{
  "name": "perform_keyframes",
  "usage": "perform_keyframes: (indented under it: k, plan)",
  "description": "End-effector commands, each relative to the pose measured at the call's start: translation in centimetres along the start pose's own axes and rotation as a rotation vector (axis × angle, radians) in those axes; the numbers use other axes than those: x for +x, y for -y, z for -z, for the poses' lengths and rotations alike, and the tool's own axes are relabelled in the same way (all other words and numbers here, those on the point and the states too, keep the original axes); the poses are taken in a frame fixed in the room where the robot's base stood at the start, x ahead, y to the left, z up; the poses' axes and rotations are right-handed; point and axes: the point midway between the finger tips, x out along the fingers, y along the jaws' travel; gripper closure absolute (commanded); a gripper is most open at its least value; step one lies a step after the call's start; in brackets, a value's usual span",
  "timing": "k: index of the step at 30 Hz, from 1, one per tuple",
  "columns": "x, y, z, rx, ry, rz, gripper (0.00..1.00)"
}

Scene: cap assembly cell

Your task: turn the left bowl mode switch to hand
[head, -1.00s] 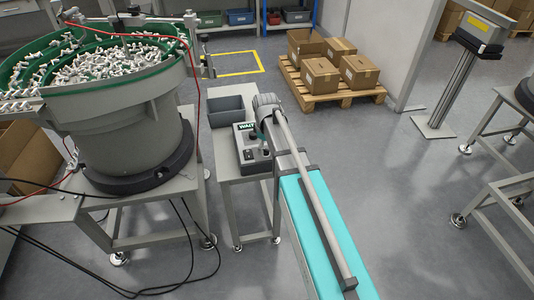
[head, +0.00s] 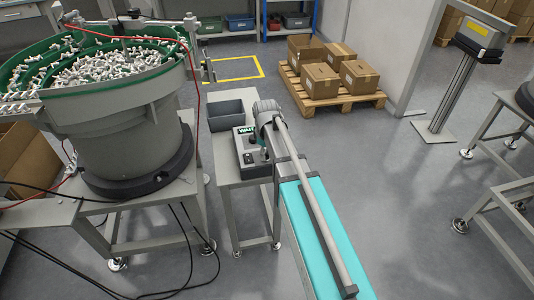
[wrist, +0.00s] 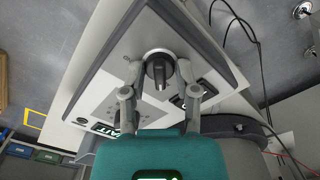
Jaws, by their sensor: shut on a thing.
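The mode switch is a dark round knob (wrist: 158,68) on the sloped grey control box (wrist: 110,80), seen in the wrist view. Its raised grip bar points toward the bottom of the picture. My gripper (wrist: 160,73) is shut on it, one fingertip on each side. In the head view the control box (head: 243,137) stands on a small grey table beside the large bowl feeder (head: 130,130). My arm and gripper hide most of its right side. A panel on it reads "WAIT". The switch's position label cannot be read.
An open grey bin (head: 226,114) sits behind the box on the small table (head: 228,173). Black cables hang below the feeder. A pallet with cartons (head: 335,95) stands on the floor behind.

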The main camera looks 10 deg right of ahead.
Motion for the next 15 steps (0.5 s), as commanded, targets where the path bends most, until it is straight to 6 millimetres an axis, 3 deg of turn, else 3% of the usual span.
perform_keyframes:
  k: [15]
  plan:
    - [0.01, -0.08, -0.04, 0.057, 0.002, -0.003, 1.00]
